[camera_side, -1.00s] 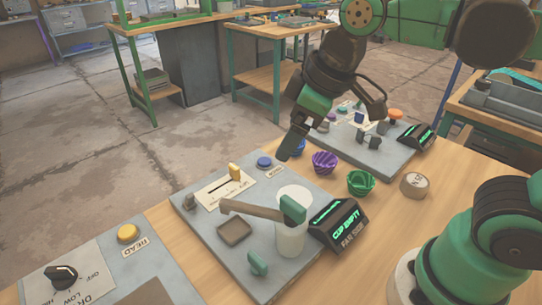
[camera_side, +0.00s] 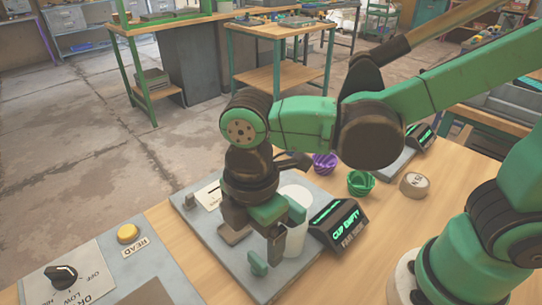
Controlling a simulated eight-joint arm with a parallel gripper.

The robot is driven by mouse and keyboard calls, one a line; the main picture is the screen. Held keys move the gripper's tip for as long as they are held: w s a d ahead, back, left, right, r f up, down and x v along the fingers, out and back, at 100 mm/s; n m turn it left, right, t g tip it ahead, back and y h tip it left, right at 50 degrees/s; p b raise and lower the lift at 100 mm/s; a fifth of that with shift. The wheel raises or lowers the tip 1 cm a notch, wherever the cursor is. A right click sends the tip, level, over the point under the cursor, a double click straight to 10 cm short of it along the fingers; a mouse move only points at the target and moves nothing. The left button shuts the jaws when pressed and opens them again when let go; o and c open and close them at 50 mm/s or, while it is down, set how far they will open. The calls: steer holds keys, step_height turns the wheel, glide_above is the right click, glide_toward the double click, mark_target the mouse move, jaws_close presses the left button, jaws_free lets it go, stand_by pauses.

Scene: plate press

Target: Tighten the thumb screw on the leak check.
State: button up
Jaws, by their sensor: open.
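A small green wing-shaped piece (camera_side: 258,263), which looks like a thumb screw, stands on the front part of the grey plate (camera_side: 222,251). My gripper (camera_side: 257,240) points down over this plate, open, just above and behind the green piece in this view. I cannot tell whether a finger touches it. A white cup-like cylinder (camera_side: 296,238) stands to the right, partly hidden by my gripper. The beige bar over the plate is mostly hidden by my arm. No label reading leak check is legible.
Purple (camera_side: 325,163) and green (camera_side: 361,183) bowls and a round tan piece (camera_side: 414,185) sit behind. A panel with a yellow button (camera_side: 128,233) and black knob (camera_side: 61,277) lies at left.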

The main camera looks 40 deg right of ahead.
mark_target(257, 258)
steer(key=shift+f, duration=2.65)
jaws_close()
